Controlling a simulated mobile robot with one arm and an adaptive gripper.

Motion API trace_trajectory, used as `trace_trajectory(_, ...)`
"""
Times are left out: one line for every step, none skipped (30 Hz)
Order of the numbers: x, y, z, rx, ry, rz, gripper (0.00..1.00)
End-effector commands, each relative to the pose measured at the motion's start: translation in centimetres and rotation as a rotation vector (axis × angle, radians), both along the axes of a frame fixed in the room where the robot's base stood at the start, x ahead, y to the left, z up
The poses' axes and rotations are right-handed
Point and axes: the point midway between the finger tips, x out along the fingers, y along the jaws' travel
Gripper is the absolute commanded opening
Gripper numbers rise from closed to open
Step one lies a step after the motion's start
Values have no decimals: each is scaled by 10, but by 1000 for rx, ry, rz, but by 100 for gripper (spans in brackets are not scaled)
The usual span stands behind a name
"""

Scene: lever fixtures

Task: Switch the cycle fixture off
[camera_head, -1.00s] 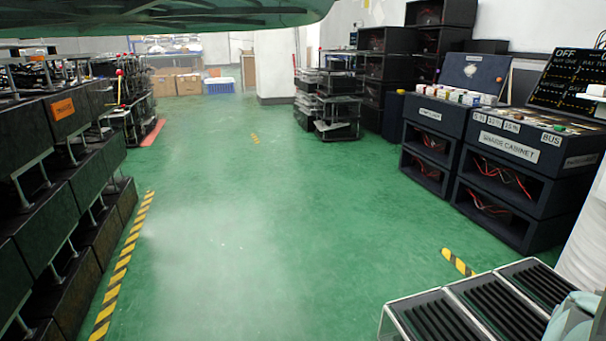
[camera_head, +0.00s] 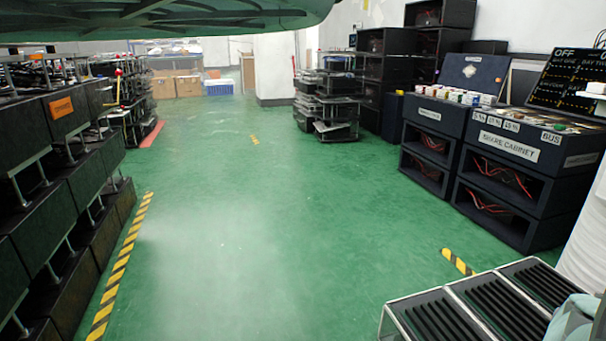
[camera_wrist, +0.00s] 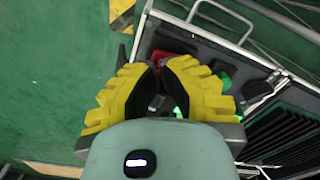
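No label reading "cycle" is legible, so I cannot tell which fixture is the cycle fixture. A red-knobbed upright lever (camera_head: 119,74) stands at the left racks. In the wrist view, the yellow fingers of my gripper (camera_wrist: 159,66) come close together at their tips, with nothing clearly held. They are over a dark tray (camera_wrist: 205,50) with a red piece (camera_wrist: 160,57) and a green piece (camera_wrist: 224,79) in it.
A ribbed black rack (camera_head: 470,305) fills the lower right of the head view. Dark racks (camera_head: 45,165) line the left, beside yellow-black floor tape (camera_head: 122,262). Shelves (camera_head: 333,105) stand at the back. The green floor (camera_head: 240,230) between is clear.

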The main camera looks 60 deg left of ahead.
Motion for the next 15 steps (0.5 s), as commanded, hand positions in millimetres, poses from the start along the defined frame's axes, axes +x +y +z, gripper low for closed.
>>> trace_trajectory(0, 0, -2, 0, 0, -1, 0)
trace_trajectory(0, 0, -2, 0, 0, -1, 0)
trace_trajectory(0, 0, -3, 0, 0, -1, 0)
trace_trajectory(0, 0, -3, 0, 0, -1, 0)
trace_trajectory(0, 0, -3, 0, 0, -1, 0)
trace_trajectory(0, 0, -4, 0, 0, -1, 0)
trace_trajectory(0, 0, -4, 0, 0, -1, 0)
trace_trajectory(0, 0, -5, 0, 0, -1, 0)
trace_trajectory(0, 0, -5, 0, 0, -1, 0)
trace_trajectory(0, 0, -6, 0, 0, -1, 0)
trace_trajectory(0, 0, -6, 0, 0, -1, 0)
trace_trajectory(0, 0, -7, 0, 0, -1, 0)
trace_trajectory(0, 0, -7, 0, 0, -1, 0)
trace_trajectory(0, 0, -8, 0, 0, -1, 0)
trace_trajectory(0, 0, -8, 0, 0, -1, 0)
